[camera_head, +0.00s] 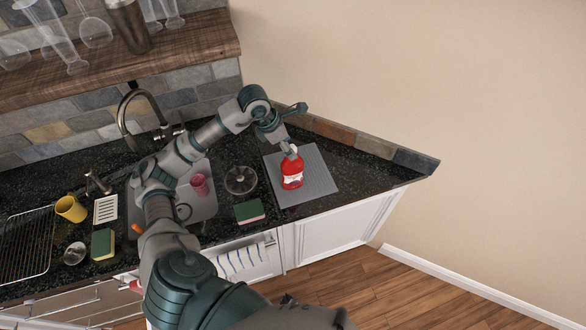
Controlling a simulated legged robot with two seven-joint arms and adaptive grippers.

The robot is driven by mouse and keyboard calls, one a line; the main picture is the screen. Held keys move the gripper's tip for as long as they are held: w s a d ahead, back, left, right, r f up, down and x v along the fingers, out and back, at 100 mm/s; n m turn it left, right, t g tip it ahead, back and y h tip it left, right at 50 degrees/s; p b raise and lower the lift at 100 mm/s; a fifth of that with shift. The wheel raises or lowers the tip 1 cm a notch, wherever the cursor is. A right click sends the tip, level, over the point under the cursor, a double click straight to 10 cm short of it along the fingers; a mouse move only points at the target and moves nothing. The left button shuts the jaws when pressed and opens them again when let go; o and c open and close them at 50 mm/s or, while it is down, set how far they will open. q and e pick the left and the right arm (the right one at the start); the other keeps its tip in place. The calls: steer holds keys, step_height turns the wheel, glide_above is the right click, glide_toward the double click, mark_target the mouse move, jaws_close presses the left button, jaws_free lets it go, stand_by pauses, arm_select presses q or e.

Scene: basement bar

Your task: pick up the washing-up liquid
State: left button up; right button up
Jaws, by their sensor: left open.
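The washing-up liquid is a red bottle (292,174) with a pale label, standing upright on a grey mat (318,182) on the counter. My left gripper (297,131) is open, with its fingers spread, just behind and above the bottle in the picture. One finger overlaps the bottle's top, so the cap is partly hidden, and I cannot tell whether they touch. My right gripper does not show.
My left arm crosses the sink (200,204), which holds a pink cup (199,184). A glass bowl (240,180) and a green sponge (249,211) lie left of the mat. A tap (130,112) and wooden shelf (185,45) stand behind. Counter right of the mat is clear.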

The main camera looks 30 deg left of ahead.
mark_target(292, 167)
arm_select(q)
steer(key=shift+w+a+f, duration=0.2)
steer(key=shift+f, duration=0.5)
steer(key=d+f, duration=0.1)
steer(key=w+f+p, duration=0.1)
steer(key=d+f, duration=0.1)
steer(key=f, duration=0.1)
steer(key=shift+w+d+f+p, duration=0.1)
steer(key=shift+w+d+p, duration=0.15)
steer(key=shift+d+p, duration=0.15)
steer(key=shift+s+a+f, duration=0.1)
steer(key=shift+s+a, duration=0.05)
steer(key=shift+a, duration=0.55)
jaws_close()
steer(key=shift+d, duration=0.4)
